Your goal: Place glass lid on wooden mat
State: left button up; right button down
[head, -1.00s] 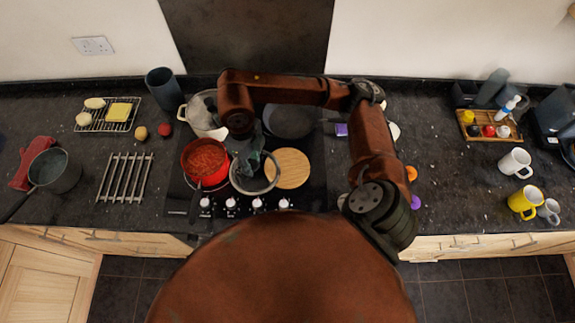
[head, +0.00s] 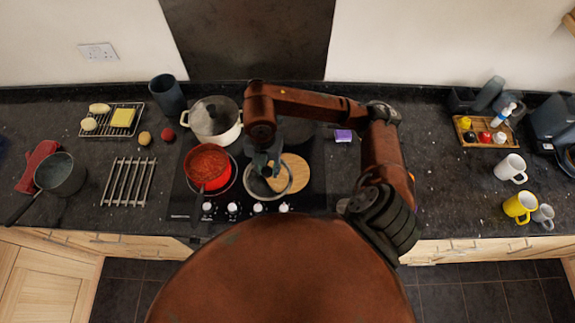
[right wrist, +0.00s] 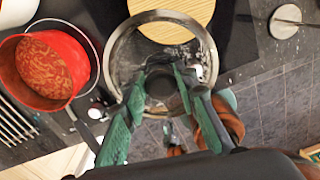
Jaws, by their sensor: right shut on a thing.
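My right gripper (head: 266,166) is shut on the knob of the glass lid (head: 258,187), a clear disc with a metal rim. In the right wrist view the gripper's green fingers (right wrist: 161,78) close on the knob, and the lid (right wrist: 128,58) spreads out around them. The round wooden mat (head: 299,172) lies on the black hob. The lid overlaps its left part in the head view. The mat (right wrist: 175,12) also shows beyond the lid's far rim in the right wrist view. The gap between lid and mat cannot be judged.
A red pot of sauce (head: 208,166) stands close left of the lid. A white pot with a lid (head: 215,121) is behind it. Hob knobs (head: 258,207) line the front edge. A purple block (head: 343,136) lies right of the hob; mugs (head: 511,168) stand far right.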

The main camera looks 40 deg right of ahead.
jog(key=d, duration=0.1)
jog(key=d+f, duration=0.1)
jog(key=d, duration=0.2)
jog(key=shift+w+d+f+p, duration=0.35)
jog(key=d+f, duration=0.1)
jog(key=f, duration=0.1)
jog(key=w+d+f+p, duration=0.1)
jog(key=d+f, duration=0.1)
jog(key=f, duration=0.1)
jog(key=d+f+p, duration=0.1)
jog(key=d+f, duration=0.1)
jog(key=f, duration=0.1)
jog(key=shift+w+f, duration=0.15)
jog(key=shift+f, duration=0.5)
jog(key=shift+f, duration=0.1)
jog(key=shift+f, duration=0.15)
jog(key=c, duration=1.5)
grip_release()
